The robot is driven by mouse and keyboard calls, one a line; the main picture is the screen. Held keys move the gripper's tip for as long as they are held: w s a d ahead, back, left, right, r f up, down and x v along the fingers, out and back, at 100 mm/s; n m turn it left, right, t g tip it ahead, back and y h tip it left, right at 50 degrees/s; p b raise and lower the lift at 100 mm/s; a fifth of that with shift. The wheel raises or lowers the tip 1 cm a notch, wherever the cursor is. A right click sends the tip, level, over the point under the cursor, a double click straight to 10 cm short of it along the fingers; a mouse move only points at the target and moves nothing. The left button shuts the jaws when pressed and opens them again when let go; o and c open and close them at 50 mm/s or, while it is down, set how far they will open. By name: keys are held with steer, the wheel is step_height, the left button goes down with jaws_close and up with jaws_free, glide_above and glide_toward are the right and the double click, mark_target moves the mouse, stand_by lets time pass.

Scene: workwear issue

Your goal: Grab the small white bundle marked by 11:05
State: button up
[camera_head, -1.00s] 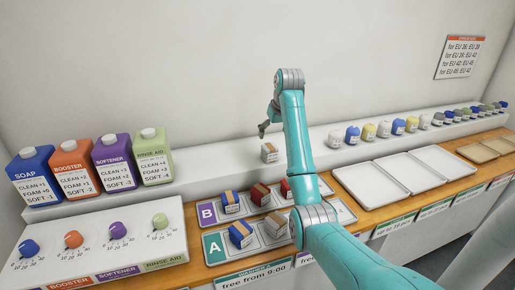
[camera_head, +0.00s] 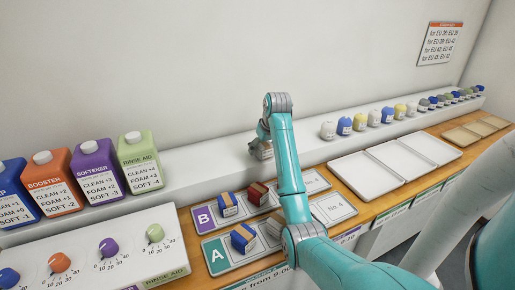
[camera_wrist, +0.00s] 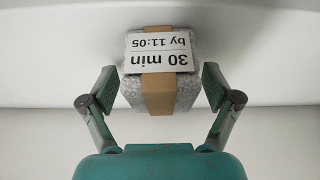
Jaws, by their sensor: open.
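The small white bundle (camera_wrist: 190,88) has a brown band and a label reading "30 min" and "by 11:05", upside down in the wrist view. It sits on the white ledge, and in the head view (camera_head: 262,153) it is mostly hidden by my gripper and arm. My gripper (camera_wrist: 158,78) is open, with one finger on each side of the bundle. Gaps show between the fingers and the bundle, and the right finger looks closer to it.
Tray B (camera_head: 204,218) and tray A (camera_head: 215,256) hold banded bundles below the ledge. Colored cartons (camera_head: 95,178) stand at left. Several small rolled items (camera_head: 345,126) line the ledge at right. Empty white trays (camera_head: 370,175) lie on the wooden counter.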

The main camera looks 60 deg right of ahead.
steer(key=shift+c, duration=0.2)
steer(key=c, duration=1.2)
